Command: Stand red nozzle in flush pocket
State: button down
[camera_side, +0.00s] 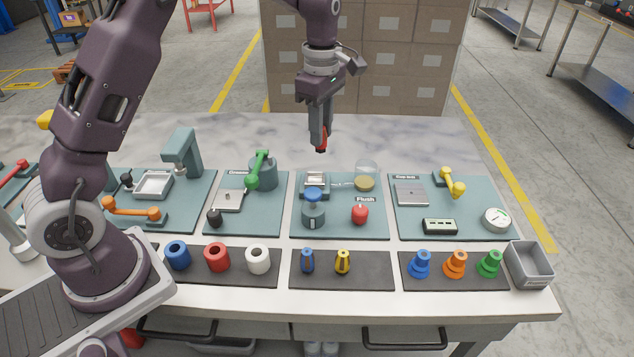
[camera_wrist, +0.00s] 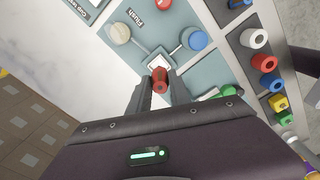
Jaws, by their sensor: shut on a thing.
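My gripper (camera_side: 320,143) is shut on the red nozzle (camera_side: 322,138) and holds it in the air above the Flush station. In the wrist view the nozzle (camera_wrist: 160,80) sits between my two fingertips (camera_wrist: 158,88). The flush pocket, a small pale square block (camera_side: 315,179), stands on the teal Flush panel (camera_side: 345,227), below the gripper. In the wrist view the block (camera_wrist: 159,59) shows just beyond the nozzle, which partly covers it. The nozzle appears clear of the block; the pocket's opening is hard to make out.
A blue-capped jar (camera_side: 313,210), a red knob (camera_side: 360,214) and a clear round vessel (camera_side: 366,176) surround the block. A dark mat (camera_side: 375,275) in front holds a blue nozzle (camera_side: 307,260) and a yellow one (camera_side: 342,262). The marble surface behind the panels is clear.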

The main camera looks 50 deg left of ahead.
jog(key=a+f, duration=0.2)
send_over(315, 181)
notch_tip(315, 181, down, 8)
jog(key=shift+r, duration=0.1)
jog(key=c, duration=1.2)
grip_release()
